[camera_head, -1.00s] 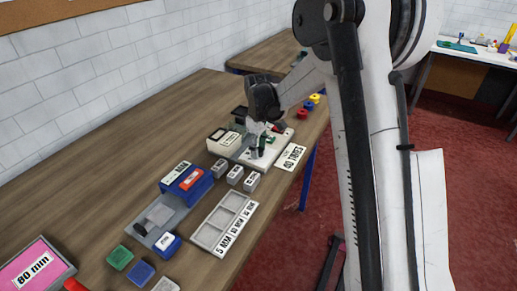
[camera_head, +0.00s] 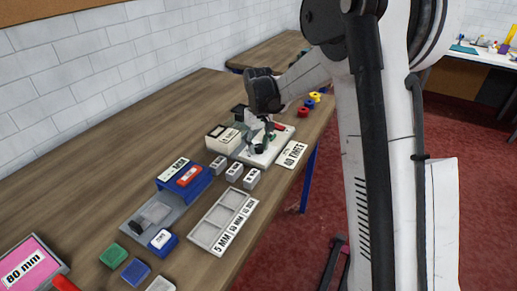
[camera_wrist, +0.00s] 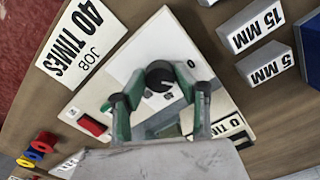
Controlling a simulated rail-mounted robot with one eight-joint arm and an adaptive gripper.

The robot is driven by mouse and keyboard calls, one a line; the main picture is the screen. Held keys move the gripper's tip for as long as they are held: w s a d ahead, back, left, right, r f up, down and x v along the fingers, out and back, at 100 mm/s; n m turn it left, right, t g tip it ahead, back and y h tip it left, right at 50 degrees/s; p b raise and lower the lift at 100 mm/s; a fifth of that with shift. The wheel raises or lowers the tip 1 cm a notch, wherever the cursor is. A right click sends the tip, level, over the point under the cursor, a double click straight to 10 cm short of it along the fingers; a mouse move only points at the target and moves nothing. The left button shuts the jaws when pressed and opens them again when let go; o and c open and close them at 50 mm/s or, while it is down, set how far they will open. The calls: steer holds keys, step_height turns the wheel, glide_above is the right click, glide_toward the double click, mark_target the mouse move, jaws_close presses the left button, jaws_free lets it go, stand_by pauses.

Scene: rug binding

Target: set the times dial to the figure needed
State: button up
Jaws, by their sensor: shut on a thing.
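The times dial is a black round knob (camera_wrist: 160,76) with a pale pointer mark, on a white machine plate (camera_wrist: 150,42). My gripper (camera_wrist: 158,92) comes down over it in the wrist view, its green-sided fingers closed on either side of the knob. A counter label (camera_wrist: 226,125) reading "0 TIMES" lies beside my right finger, partly hidden. A white card (camera_wrist: 80,42) reads "40 TIMES JOB"; it also shows in the head view (camera_head: 291,154). In the head view my gripper (camera_head: 264,140) is over the machine plate (camera_head: 283,138), and the knob is hard to make out.
A red switch (camera_wrist: 92,125) is on the plate.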

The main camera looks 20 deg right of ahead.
mark_target(259, 146)
steer(key=shift+m+b, duration=0.4)
steer(key=shift+m, duration=0.8)
steer(key=o, duration=1.2)
steer(key=shift+c, duration=0.2)
steer(key=shift+r, duration=0.1)
step_height(259, 146, up, 12)
